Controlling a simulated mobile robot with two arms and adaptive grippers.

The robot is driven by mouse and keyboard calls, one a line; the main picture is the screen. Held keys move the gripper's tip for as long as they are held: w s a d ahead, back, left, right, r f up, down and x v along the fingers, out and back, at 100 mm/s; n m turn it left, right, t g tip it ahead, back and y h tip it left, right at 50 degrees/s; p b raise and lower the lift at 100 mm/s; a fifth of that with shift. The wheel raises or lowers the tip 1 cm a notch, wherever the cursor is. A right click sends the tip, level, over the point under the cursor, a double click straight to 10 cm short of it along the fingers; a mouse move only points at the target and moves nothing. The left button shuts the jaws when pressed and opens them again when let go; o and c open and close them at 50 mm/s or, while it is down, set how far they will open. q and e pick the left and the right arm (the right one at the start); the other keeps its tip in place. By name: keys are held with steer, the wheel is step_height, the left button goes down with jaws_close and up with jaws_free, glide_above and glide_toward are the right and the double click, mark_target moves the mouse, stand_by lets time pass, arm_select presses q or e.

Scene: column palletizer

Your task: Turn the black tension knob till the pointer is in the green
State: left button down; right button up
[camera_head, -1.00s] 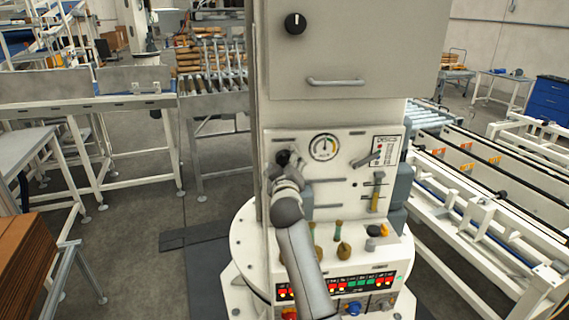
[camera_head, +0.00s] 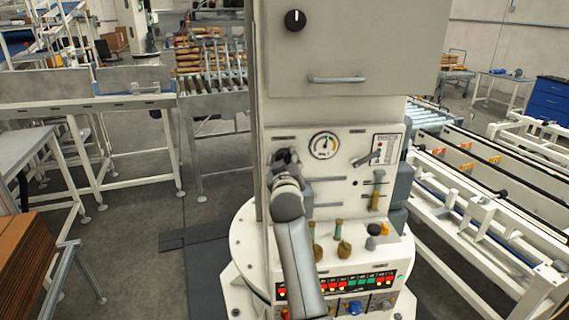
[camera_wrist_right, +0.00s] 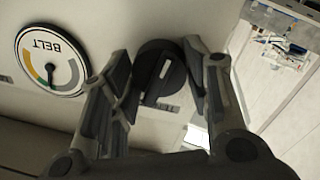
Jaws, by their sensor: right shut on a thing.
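The black tension knob (camera_wrist_right: 160,72), with a white line on its face, sits on the pale panel in the right wrist view. My right gripper (camera_head: 284,159) is closed around it, one finger on each side; in the head view the gripper mostly hides the knob. The round BELT gauge (camera_head: 324,146) is on the panel just right of the gripper. It also shows upside down in the right wrist view (camera_wrist_right: 52,60). My left gripper is out of view.
A lever (camera_head: 367,158) and a yellow-handled part (camera_head: 375,200) are right of the gauge. Below are small knobs and a strip of red and green lights (camera_head: 352,282). A grey cabinet door with a handle (camera_head: 338,80) is above. Conveyors flank the machine.

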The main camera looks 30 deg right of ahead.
steer(key=o, duration=1)
steer(key=shift+s, duration=0.1)
steer(key=v, duration=0.7)
steer(key=shift+s+a, duration=0.15)
